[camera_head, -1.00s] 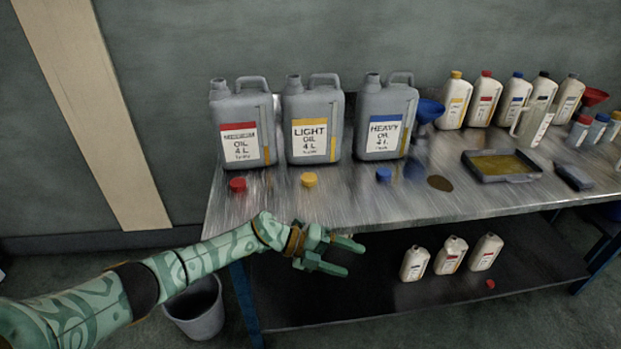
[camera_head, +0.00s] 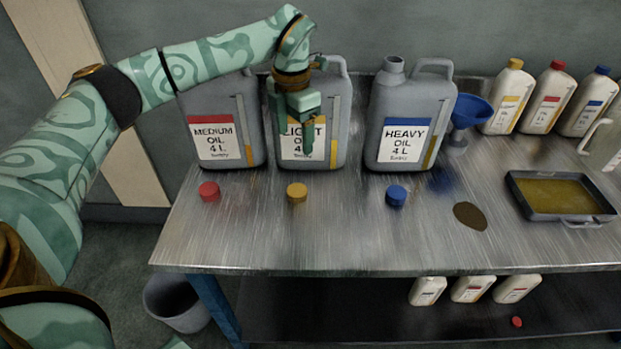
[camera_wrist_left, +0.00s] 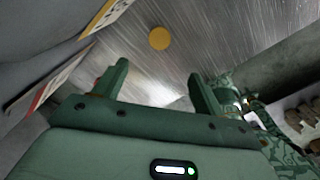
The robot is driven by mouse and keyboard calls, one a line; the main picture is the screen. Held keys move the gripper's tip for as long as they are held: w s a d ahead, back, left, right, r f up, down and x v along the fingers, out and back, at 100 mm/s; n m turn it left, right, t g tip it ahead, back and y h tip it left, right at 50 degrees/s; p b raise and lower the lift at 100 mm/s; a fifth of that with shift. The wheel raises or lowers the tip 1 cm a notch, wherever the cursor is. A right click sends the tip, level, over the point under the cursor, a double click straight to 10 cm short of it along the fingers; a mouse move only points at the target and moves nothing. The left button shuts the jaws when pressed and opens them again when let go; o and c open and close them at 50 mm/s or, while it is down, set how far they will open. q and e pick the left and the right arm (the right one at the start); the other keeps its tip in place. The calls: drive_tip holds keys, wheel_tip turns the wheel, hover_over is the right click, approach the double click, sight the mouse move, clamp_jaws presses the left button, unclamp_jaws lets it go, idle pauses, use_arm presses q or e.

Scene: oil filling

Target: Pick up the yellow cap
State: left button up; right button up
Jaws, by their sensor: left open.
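The yellow cap (camera_head: 297,192) lies on the metal table in front of the grey light oil canister (camera_head: 333,140). It also shows in the left wrist view (camera_wrist_left: 159,38), beyond my fingertips. My left gripper (camera_head: 307,138) points down in front of that canister's label, above and behind the cap in the head view. In the left wrist view my left gripper (camera_wrist_left: 160,80) is open, with nothing between its two fingers. My right gripper is not in view.
A red cap (camera_head: 209,191) and a blue cap (camera_head: 396,195) lie either side on the table (camera_head: 300,245). Medium oil (camera_head: 250,110) and heavy oil (camera_head: 440,95) canisters flank the light one. A brown spot (camera_head: 469,215) and an oil tray (camera_head: 515,190) are right. The front strip is clear.

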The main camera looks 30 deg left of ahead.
use_arm(q)
drive_tip(key=b, duration=0.4)
hover_over(296, 191)
wheel_tip(296, 191, down, 10)
drive_tip(key=shift+w+r, duration=0.15)
drive_tip(key=shift+r, duration=0.1)
drive_tip(key=shift+f, duration=0.7)
wheel_tip(296, 191, down, 5)
drive_tip(key=shift+f+b, duration=0.1)
drive_tip(key=shift+b, duration=1)
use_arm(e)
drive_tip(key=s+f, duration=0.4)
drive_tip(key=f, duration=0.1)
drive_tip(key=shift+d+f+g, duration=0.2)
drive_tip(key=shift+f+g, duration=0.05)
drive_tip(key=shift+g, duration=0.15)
use_arm(q)
drive_tip(key=shift+r, duration=0.2)
drive_tip(key=shift+c, duration=1.2)
drive_tip(key=c, duration=0.8)
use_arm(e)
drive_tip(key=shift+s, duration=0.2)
